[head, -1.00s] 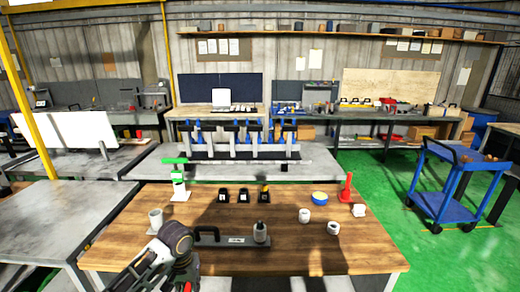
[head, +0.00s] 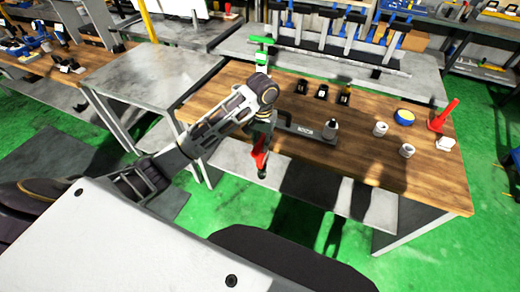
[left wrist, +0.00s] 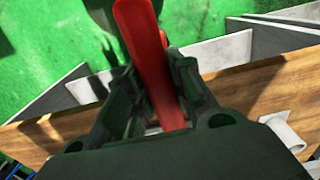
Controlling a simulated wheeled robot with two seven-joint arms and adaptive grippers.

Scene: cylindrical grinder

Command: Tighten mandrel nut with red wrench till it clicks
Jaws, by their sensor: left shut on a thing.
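My left gripper (head: 261,140) is shut on a red wrench (head: 260,158), in front of the table's front left edge. The wrench hangs partly below the fingers. A black bar fixture (head: 305,132) with a label lies on the table. A grey cylindrical piece (head: 331,129), possibly the mandrel, stands upright at its right end, apart from the wrench. I cannot make out the nut itself. My right gripper is not in view.
The wooden table (head: 400,170) holds several small black blocks, white cups (head: 380,129), a blue-yellow bowl (head: 404,117) and a red cone-shaped thing (head: 444,114). A green-topped stand (head: 262,55) is at the back left. Green floor lies in front.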

